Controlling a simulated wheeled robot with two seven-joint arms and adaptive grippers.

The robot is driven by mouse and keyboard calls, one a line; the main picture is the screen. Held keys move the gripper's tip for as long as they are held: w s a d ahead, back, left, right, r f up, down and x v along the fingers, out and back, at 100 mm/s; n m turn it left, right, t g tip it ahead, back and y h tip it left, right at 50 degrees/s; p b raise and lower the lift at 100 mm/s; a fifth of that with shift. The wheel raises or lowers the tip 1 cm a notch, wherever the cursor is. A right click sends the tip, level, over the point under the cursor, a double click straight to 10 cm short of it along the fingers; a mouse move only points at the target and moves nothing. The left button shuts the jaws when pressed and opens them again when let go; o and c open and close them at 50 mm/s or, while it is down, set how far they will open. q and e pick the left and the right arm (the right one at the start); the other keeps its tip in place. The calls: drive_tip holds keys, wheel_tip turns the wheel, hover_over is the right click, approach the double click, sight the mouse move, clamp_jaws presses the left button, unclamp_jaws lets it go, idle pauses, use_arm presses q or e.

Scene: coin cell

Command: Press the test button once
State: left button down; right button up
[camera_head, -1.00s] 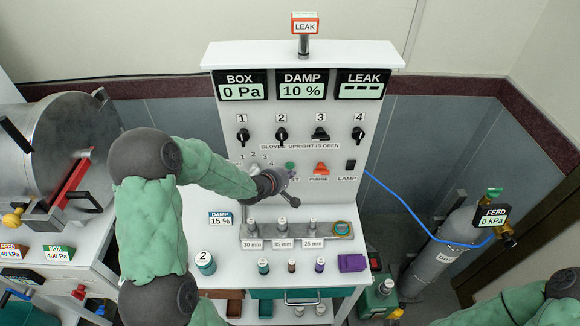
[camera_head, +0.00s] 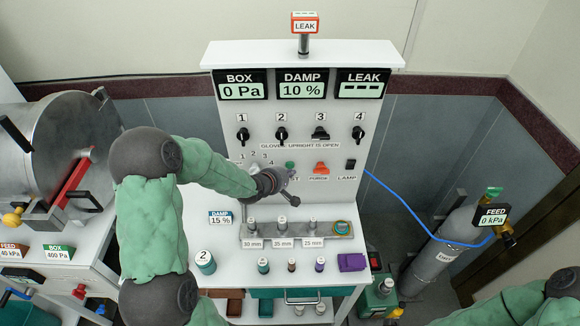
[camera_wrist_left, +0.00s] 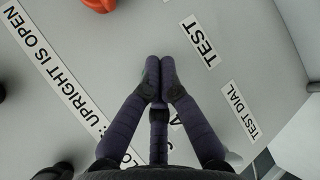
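The test button is likely the small green round piece (camera_head: 289,164) on the white panel, left of the orange purge lever. My left gripper (camera_head: 291,173) is right at it, its tips just below or over its lower edge. In the left wrist view my left gripper's fingers (camera_wrist_left: 160,66) are shut together with nothing between them, pointing at the panel. The TEST label (camera_wrist_left: 200,40) lies just right of the tips. The button is not seen there, probably hidden behind the fingers. I cannot tell whether the tips touch it. My right gripper is out of view.
The purge lever (camera_head: 320,168) and lamp switch (camera_head: 351,165) are to the right, with several black valve knobs above. The LEAK display (camera_head: 360,84) shows dashes. A TEST DIAL label (camera_wrist_left: 240,111) is near the fingers. Vials and a metal block (camera_head: 300,243) stand below.

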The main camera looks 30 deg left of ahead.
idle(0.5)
use_arm(q)
drive_tip(key=shift+w+a, duration=0.25)
drive_tip(key=shift+w, duration=0.1)
drive_tip(key=shift+w+a+r+p, duration=0.1)
drive_tip(key=shift+w+a+p, duration=0.1)
drive_tip(key=shift+w+p, duration=0.2)
idle(0.7)
drive_tip(key=shift+s, duration=0.15)
drive_tip(key=shift+s+d, duration=0.45)
drive_tip(key=shift+s, duration=0.15)
drive_tip(key=s+d, duration=0.1)
drive_tip(key=s, duration=0.2)
drive_tip(key=s+d, duration=0.1)
drive_tip(key=shift+s+d, duration=0.15)
drive_tip(key=shift+d, duration=0.15)
idle(0.4)
idle(0.8)
